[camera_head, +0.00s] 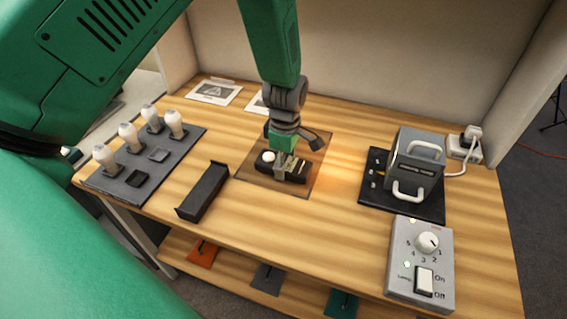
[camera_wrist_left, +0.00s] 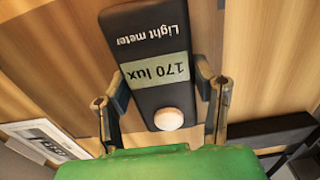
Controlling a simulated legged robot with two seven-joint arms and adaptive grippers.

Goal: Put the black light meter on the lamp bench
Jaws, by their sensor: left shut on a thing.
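The black light meter (camera_head: 297,170) is over the darker brown square (camera_head: 252,178) near the middle of the wooden lamp bench (camera_head: 340,240). I cannot tell whether it touches the surface or is just above it. My left gripper (camera_head: 284,168) comes down from above and is shut on the meter. In the left wrist view, the meter (camera_wrist_left: 148,45) lies between the two fingers of my left gripper (camera_wrist_left: 163,85). Its display reads "170 lux", and a round white sensor is at its near end. My right gripper is not in view.
An empty black tray (camera_head: 203,190) lies left of the meter. A dark board (camera_head: 125,187) with several bulbs is at far left. A grey handled device (camera_head: 415,165) and a control box (camera_head: 420,262) stand at right. Several coloured items lie on the lower shelf.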

